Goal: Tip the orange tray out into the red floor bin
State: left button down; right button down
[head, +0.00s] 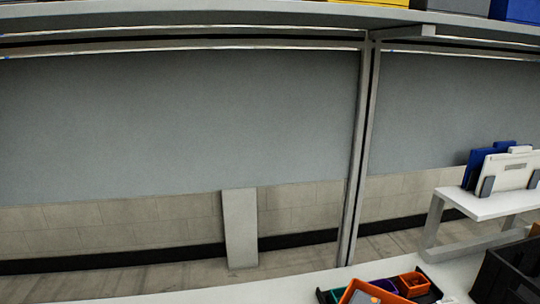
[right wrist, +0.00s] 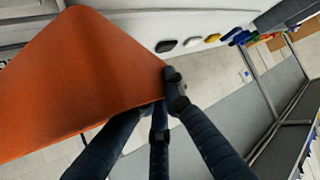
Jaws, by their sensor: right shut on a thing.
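In the right wrist view, my right gripper (right wrist: 168,104) is shut on the edge of an orange tray (right wrist: 85,75), near its corner. The tray fills the left of that view and looks tilted; its contents do not show. In the head view, an orange tray edge (head: 352,290) shows at the bottom border, largely cut off; I cannot tell if it is the same tray. The red floor bin is in neither view. My left gripper is not in view.
A black tray (head: 436,292) with small orange (head: 413,281), purple and teal bins lies on the white table (head: 285,291). A black crate (head: 507,277) is at the right. Behind, a white stand (head: 500,205) holds blue and white panels. Small coloured items (right wrist: 212,39) show in the wrist view.

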jog(key=shift+r+p, duration=2)
jog(key=shift+r, duration=0.3)
jog(key=shift+f, duration=0.1)
